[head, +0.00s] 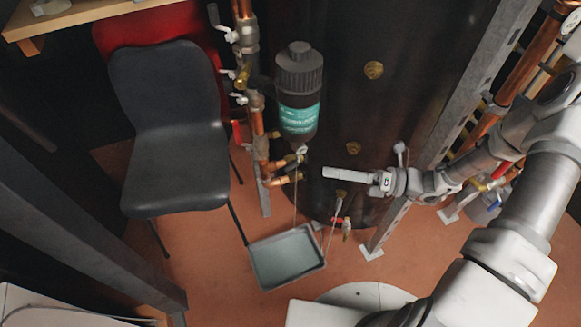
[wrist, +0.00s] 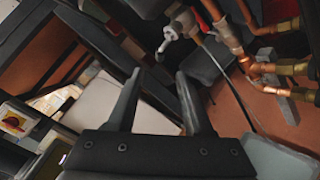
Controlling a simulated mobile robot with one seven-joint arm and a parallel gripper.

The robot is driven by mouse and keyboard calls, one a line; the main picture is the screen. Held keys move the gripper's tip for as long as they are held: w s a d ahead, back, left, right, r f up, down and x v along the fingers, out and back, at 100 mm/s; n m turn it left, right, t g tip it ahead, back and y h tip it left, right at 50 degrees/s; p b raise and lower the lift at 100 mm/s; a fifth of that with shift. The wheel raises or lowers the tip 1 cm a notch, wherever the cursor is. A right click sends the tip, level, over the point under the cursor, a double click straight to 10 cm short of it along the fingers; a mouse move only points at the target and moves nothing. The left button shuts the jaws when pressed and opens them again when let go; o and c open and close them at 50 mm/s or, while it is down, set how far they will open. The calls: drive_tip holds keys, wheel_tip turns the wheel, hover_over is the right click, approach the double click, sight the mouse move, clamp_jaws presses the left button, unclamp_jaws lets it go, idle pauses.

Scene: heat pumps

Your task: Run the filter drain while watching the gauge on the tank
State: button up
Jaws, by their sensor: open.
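The filter (head: 298,112) is a dark canister with a ribbed cap and teal label, mounted upright before the black tank (head: 425,55). Small brass fittings and a valve (head: 297,158) sit under it. A thin line, water or a cord, drops from there to the grey tray (head: 296,280) on the floor. The tray also shows in the wrist view (wrist: 280,160). I cannot make out a gauge face on the tank. My gripper (head: 345,175) is in front of the tank, right of the filter and apart from it. In the wrist view my gripper (wrist: 160,80) is open and empty.
Copper pipes with white-lever valves (head: 245,45) run left of the filter. A dark chair (head: 170,130) stands further left. A grey metal upright (head: 450,90) and more copper pipes (head: 525,65) are at right. Orange floor (head: 205,255) lies open left of the tray.

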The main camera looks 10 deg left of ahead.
sight(291, 164)
drive_tip(key=a+b, duration=0.2)
drive_tip(key=a, duration=0.8)
drive_tip(key=shift+a, duration=0.3)
clamp_jaws()
